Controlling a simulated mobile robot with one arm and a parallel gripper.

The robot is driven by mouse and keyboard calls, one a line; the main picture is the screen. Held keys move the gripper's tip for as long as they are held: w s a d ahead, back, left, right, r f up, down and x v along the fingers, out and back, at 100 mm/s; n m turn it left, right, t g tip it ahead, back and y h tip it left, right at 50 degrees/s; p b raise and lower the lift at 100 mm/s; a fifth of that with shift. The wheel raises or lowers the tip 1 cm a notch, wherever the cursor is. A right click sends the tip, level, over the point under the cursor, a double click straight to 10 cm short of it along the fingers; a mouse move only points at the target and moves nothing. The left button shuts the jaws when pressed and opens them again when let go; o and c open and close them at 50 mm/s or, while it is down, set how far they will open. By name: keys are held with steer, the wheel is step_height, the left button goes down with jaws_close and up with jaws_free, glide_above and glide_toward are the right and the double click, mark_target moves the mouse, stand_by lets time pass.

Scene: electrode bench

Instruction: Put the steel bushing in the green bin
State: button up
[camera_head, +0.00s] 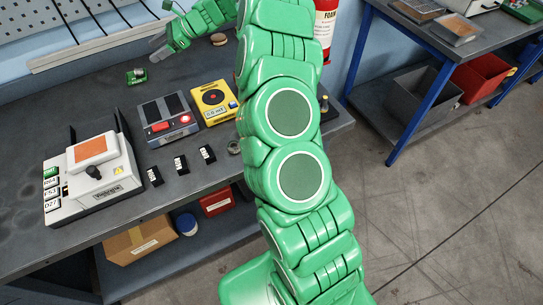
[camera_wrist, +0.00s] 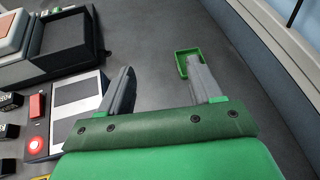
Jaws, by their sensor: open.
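A small green bin (camera_head: 136,77) sits on the bench toward the back left. It also shows in the wrist view (camera_wrist: 181,52), beside the tip of my right-hand finger, which overlaps part of it. A small grey ring (camera_head: 234,147) near the bench's front edge, beside my arm, looks like the steel bushing, but it is too small to be sure. I see no bushing in the wrist view.
A white instrument (camera_head: 90,175), a grey box with a red button (camera_head: 168,118) and a yellow device (camera_head: 213,102) stand on the bench. Several black blocks (camera_head: 181,165) lie near its front edge. A perforated panel (camera_head: 85,35) runs along the back. Bare bench surrounds the bin.

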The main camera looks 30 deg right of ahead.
steer(key=s+a+r+n+g+h, duration=0.2)
steer(key=s+r+n, duration=0.15)
steer(key=s, duration=0.65)
steer(key=s+a+r+n+g+h, duration=0.1)
steer(key=s+a+r+n, duration=0.2)
steer(key=s, duration=0.7)
steer(key=s+a+r+n+g+h, duration=0.1)
steer(key=s+r+n+g+h, duration=0.3)
steer(key=s, duration=0.6)
steer(key=s+d+f+n+h, duration=0.2)
steer(key=s+d+n, duration=0.2)
steer(key=s, duration=1)
steer(key=s+d+f+n+t+h, duration=0.1)
steer(key=s+d+n, duration=0.4)
steer(key=s+d, duration=0.6)
steer(key=s+f+h, duration=0.1)
steer(key=s+h, duration=0.1)
steer(key=s, duration=0.2)
steer(key=shift+s+t, duration=0.3)
steer(key=shift+a, duration=0.1)
